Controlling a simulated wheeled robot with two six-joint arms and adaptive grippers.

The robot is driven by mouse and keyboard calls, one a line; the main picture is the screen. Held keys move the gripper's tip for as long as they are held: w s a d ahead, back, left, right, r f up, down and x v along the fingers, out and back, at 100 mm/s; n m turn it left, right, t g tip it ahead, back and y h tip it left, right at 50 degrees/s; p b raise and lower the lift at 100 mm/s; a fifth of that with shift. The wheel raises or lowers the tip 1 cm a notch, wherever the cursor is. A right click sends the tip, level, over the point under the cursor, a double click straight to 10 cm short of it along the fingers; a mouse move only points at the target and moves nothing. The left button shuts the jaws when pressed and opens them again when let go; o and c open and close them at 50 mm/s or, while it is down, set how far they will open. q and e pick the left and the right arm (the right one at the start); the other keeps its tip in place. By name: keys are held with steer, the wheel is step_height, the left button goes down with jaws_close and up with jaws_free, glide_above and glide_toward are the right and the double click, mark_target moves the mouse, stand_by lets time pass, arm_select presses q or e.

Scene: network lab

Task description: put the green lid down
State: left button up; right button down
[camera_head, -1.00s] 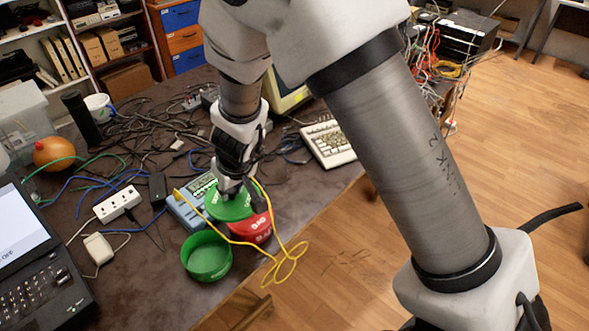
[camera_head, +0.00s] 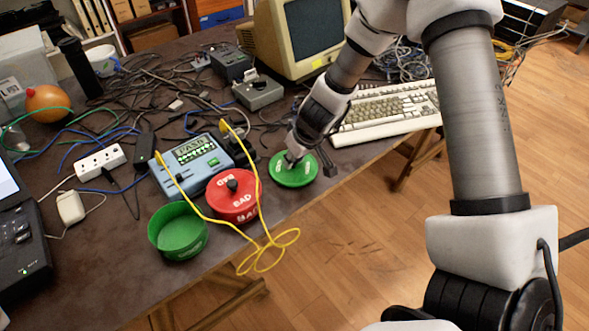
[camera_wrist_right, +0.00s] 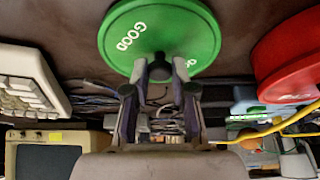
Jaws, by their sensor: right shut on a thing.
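The green lid (camera_head: 296,171) is at the table's front edge, right of the red container, and my right gripper (camera_head: 290,160) is shut on its knob. In the right wrist view the green lid (camera_wrist_right: 160,35) shows the word GOOD, with the fingers of my right gripper (camera_wrist_right: 160,72) around its dark knob. The lid looks level and at or just above the tabletop; I cannot tell whether it touches. The open green container (camera_head: 178,232) stands at the front without a lid. My left gripper is not in view.
A red lidded container (camera_head: 232,196) marked BAD stands between the green container and green lid. A blue tester (camera_head: 192,165) with yellow cable (camera_head: 225,222) is behind. A keyboard (camera_head: 385,114) and monitor (camera_head: 300,38) stand beyond the lid. Cables clutter the table.

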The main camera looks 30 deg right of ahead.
steer(key=shift+a+f, duration=0.15)
steer(key=shift+f, duration=0.15)
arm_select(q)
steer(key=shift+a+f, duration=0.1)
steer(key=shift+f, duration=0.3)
arm_select(e)
steer(key=c, duration=1)
jaws_free()
steer(key=shift+o, duration=0.2)
steer(key=shift+r+p, duration=0.35)
steer(key=shift+p, duration=0.05)
steer(key=p+v, duration=0.8)
steer(key=v, duration=0.3)
arm_select(q)
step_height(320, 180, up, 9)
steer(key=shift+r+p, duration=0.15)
steer(key=shift+p, duration=0.15)
arm_select(e)
steer(key=s+a+f+g, duration=0.2)
steer(key=s+a+f, duration=0.2)
steer(key=s+f, duration=0.6)
steer(key=s+a+f+m+g, duration=0.1)
steer(key=s+a+f, duration=0.4)
steer(key=s+f, duration=0.5)
steer(key=s+g, duration=0.1)
steer(key=s, duration=0.2)
steer(key=shift+s+g, duration=0.3)
steer(key=shift+s, duration=0.05)
